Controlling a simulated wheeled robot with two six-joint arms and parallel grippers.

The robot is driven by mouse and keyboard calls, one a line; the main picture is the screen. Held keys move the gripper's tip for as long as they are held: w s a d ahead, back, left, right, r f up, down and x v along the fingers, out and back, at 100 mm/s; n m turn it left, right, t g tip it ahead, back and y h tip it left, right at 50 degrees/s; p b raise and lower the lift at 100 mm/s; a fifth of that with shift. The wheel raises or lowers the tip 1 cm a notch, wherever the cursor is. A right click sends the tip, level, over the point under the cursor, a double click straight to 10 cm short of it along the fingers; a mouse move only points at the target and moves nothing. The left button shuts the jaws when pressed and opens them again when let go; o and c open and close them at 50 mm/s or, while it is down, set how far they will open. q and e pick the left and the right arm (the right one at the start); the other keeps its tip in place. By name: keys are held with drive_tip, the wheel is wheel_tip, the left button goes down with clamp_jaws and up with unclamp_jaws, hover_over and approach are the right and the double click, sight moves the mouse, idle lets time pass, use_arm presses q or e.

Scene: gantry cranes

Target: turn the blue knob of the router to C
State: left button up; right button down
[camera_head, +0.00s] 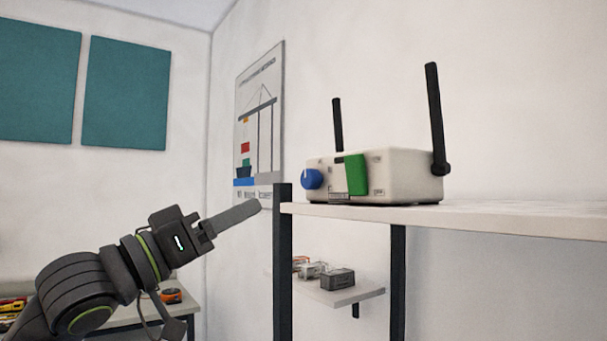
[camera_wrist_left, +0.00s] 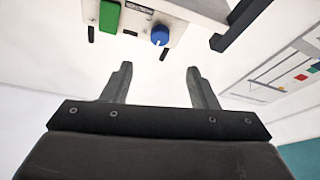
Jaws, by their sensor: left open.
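The router (camera_head: 405,174) is a beige box with two black antennas, standing on a white shelf. Its blue knob (camera_head: 311,179) is on the left of its front face, with a pale pointer line near the top. A green block or panel (camera_head: 356,174) is right of the knob. My left gripper (camera_head: 245,216) is below and left of the knob, apart from it. In the left wrist view its two fingers (camera_wrist_left: 157,85) are spread and empty, and the blue knob (camera_wrist_left: 160,36) shows beyond them, with the green panel (camera_wrist_left: 109,15) beside it. The letters around the knob are too small to read.
The white shelf (camera_head: 480,217) has dark posts (camera_head: 283,265) at its left, close to my left gripper. A lower shelf (camera_head: 345,295) holds small boxes. A table with tools stands at lower left. A crane poster (camera_head: 262,130) hangs behind.

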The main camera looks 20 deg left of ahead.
sight(306, 182)
use_arm(q)
drive_tip(key=p+x, duration=0.6)
drive_tip(key=x, duration=0.7)
drive_tip(key=shift+w+d+r, duration=0.2)
drive_tip(key=shift+w+d, duration=0.05)
drive_tip(key=shift+w, duration=0.15)
drive_tip(key=shift+c, duration=0.2)
drive_tip(key=c, duration=0.9)
